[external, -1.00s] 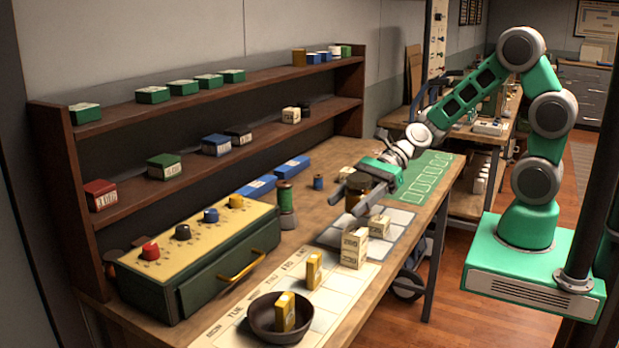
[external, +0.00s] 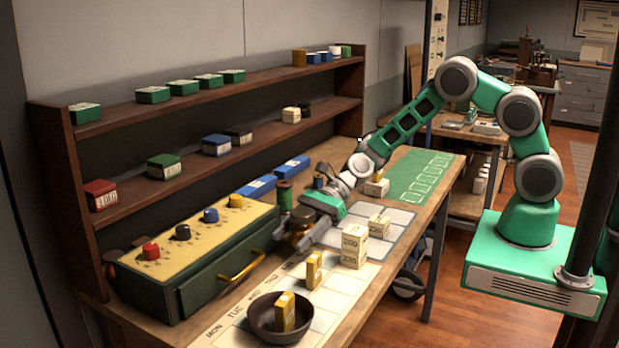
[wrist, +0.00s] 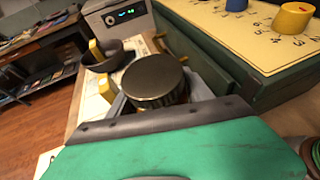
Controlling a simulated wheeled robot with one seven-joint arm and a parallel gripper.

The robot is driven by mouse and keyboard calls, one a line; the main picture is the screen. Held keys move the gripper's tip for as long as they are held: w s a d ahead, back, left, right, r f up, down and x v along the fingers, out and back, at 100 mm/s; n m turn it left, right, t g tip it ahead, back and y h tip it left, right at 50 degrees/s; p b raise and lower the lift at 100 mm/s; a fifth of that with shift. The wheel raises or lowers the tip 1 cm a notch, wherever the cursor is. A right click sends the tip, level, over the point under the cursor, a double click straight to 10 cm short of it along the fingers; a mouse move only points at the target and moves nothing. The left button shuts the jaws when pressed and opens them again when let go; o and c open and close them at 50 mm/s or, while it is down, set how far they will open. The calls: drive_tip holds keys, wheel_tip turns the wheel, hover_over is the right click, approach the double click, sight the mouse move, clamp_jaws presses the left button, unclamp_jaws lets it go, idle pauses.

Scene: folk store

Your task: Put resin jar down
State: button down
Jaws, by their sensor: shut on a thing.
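The resin jar (external: 299,226) is a brown, rounded jar with a dark lid. My gripper (external: 307,232) is shut on it, over the bench just right of the green drawer box. In the wrist view the jar's dark ribbed lid (wrist: 154,80) shows in front of my gripper (wrist: 160,103), with a little amber body below it. The lid faces up and the jar looks about upright. My gripper hides most of its body, and I cannot tell whether its base touches the bench.
The green box (external: 210,262) with coloured knobs and a brass handle is close on the left. A dark bowl (external: 262,319) holding a yellow box stands at the front on a day-marked sheet. Cream boxes (external: 354,246) stand to the right. A green spool (external: 284,196) is behind.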

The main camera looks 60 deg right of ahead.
drive_tip(key=shift+w+a+f+p, duration=0.1)
drive_tip(key=shift+w+f+p, duration=0.05)
drive_tip(key=shift+f, duration=0.75)
drive_tip(key=shift+w+a+f+p, duration=0.1)
drive_tip(key=shift+f+p, duration=0.05)
drive_tip(key=shift+f, duration=0.75)
drive_tip(key=shift+f, duration=0.2)
drive_tip(key=shift+c, duration=2.1)
unclamp_jaws()
